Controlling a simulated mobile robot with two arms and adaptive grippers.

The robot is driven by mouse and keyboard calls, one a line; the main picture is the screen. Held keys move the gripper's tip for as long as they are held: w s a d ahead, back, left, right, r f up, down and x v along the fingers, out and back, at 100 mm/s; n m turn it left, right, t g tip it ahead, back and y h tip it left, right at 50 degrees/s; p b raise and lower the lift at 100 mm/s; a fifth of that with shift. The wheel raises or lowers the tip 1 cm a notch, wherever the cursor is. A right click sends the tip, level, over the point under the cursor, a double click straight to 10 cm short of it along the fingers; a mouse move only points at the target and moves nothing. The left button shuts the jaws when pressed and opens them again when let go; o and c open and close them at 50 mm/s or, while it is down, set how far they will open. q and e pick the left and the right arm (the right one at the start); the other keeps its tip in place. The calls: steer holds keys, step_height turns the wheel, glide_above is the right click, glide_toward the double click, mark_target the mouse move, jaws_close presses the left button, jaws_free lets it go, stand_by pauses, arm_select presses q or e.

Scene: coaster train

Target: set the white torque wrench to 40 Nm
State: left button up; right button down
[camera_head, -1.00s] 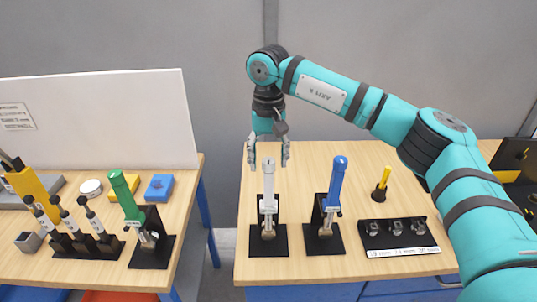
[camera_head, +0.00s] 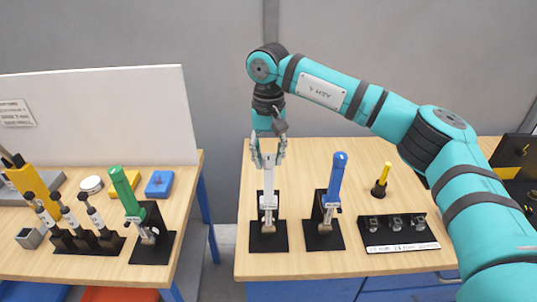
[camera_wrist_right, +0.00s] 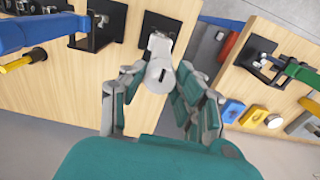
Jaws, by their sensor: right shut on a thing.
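The white torque wrench (camera_head: 268,193) stands upright in its black stand (camera_head: 268,242) on the right-hand bench. My right gripper (camera_head: 268,161) reaches down from above, with its fingers closed around the top end of the white wrench's handle. In the right wrist view the white wrench's round end (camera_wrist_right: 160,75) with a dark mark sits between the fingers of the right gripper (camera_wrist_right: 163,88). The scale on the wrench is too small to read. My left gripper is in neither view.
A blue wrench (camera_head: 337,180) stands in a black stand just right of the white one. Further right are a yellow-handled tool (camera_head: 382,180) and a black tray of sockets (camera_head: 398,235). A green wrench (camera_head: 124,192) stands on the left bench, across a gap.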

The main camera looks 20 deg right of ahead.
steer(key=m+b, duration=0.1)
steer(key=m, duration=0.1)
steer(key=shift+m, duration=0.4)
steer(key=m+b, duration=0.2)
steer(key=m, duration=0.2)
steer(key=shift+m, duration=0.3)
steer(key=m+b, duration=0.1)
steer(key=m, duration=0.3)
steer(key=shift+m+b, duration=0.35)
steer(key=shift+m, duration=1.75)
steer(key=c, duration=1)
jaws_free()
steer(key=shift+o, duration=0.2)
